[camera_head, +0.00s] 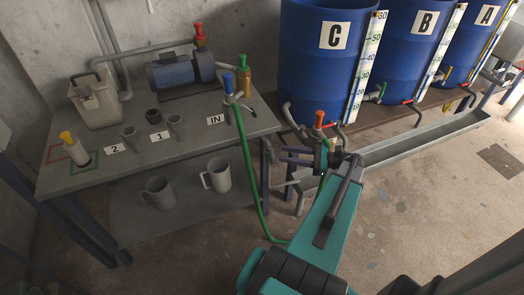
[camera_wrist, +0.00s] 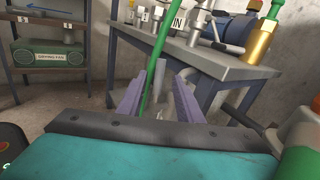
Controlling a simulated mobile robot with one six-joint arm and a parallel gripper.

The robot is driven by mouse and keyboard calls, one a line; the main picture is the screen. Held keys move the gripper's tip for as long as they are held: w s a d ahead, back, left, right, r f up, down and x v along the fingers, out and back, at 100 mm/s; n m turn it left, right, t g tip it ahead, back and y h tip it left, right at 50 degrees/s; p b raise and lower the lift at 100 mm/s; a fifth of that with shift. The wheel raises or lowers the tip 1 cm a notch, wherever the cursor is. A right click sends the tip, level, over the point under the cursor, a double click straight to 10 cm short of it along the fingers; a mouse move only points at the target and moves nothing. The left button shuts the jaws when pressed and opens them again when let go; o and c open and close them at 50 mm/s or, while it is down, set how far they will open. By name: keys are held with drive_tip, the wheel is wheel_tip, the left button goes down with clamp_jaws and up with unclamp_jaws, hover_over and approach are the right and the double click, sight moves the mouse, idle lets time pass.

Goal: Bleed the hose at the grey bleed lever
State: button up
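The green hose (camera_head: 250,165) hangs from a grey fitting (camera_head: 238,98) by the IN label (camera_head: 215,120) at the table's right corner, and drops to the floor. A small grey handle sticks out from this fitting; I cannot tell for sure whether it is the bleed lever.
An orange-topped valve (camera_head: 319,120) stands close behind my gripper. Blue drums C (camera_head: 315,70), B (camera_head: 415,45) and A (camera_head: 480,30) stand at right, above a grey trough (camera_head: 425,135). The table (camera_head: 190,145) holds a pump (camera_head: 172,72) and several cups.

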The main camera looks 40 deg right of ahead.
sight(272, 154)
drive_tip(key=x, duration=1)
drive_tip(key=shift+w+p, duration=0.25)
drive_tip(key=shift+p, duration=0.15)
drive_tip(key=shift+a+f, duration=0.1)
drive_tip(key=shift+a, duration=0.05)
clamp_jaws()
